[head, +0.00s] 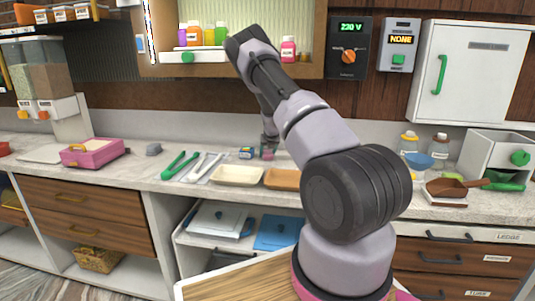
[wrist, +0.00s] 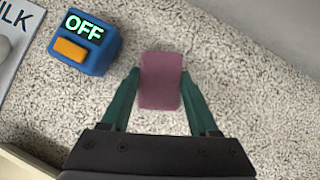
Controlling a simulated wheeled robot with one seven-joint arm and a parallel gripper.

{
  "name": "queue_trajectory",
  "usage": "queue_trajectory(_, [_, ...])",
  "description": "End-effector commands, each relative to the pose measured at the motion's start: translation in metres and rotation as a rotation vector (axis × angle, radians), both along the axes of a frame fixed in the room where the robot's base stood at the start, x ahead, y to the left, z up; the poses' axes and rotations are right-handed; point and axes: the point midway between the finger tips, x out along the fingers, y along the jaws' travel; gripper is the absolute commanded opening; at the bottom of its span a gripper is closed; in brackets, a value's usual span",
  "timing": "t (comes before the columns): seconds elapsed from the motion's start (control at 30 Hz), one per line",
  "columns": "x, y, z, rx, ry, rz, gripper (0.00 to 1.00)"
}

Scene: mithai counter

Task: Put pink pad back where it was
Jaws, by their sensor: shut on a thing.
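The pink pad (wrist: 161,80) is a small mauve-pink block between the green fingers of my gripper (wrist: 161,95) in the wrist view. My gripper is shut on it, and speckled counter shows all around it. I cannot tell whether the pad touches the counter. In the head view the pad (head: 268,154) is a small pink patch under my gripper (head: 269,147), at the back of the counter.
A blue box reading OFF with an orange button (wrist: 85,45) stands left of the pad. A cream tray (head: 238,176) and an orange-brown tray (head: 283,179) lie in front. Green tongs (head: 180,165) lie further left. A wall shelf (head: 225,70) hangs above.

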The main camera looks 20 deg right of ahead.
Motion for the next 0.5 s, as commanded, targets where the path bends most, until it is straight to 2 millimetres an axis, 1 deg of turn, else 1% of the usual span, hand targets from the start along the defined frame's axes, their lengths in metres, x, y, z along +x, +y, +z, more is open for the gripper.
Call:
queue_trajectory(0.1, [-0.0002,-0.0001,-0.0025,0.000,0.001,0.000,0.09])
queue_trajectory(0.13, [-0.0001,0.0000,-0.0029,0.000,0.000,0.000,0.65])
queue_trajectory(0.17, [0.0000,0.0001,-0.0025,0.000,0.000,0.000,0.76])
queue_trajectory(0.2, [0.0000,0.0001,-0.0024,0.000,0.000,0.000,0.91])
queue_trajectory(0.5, [0.0001,0.0002,-0.0019,0.000,0.000,0.000,0.91])
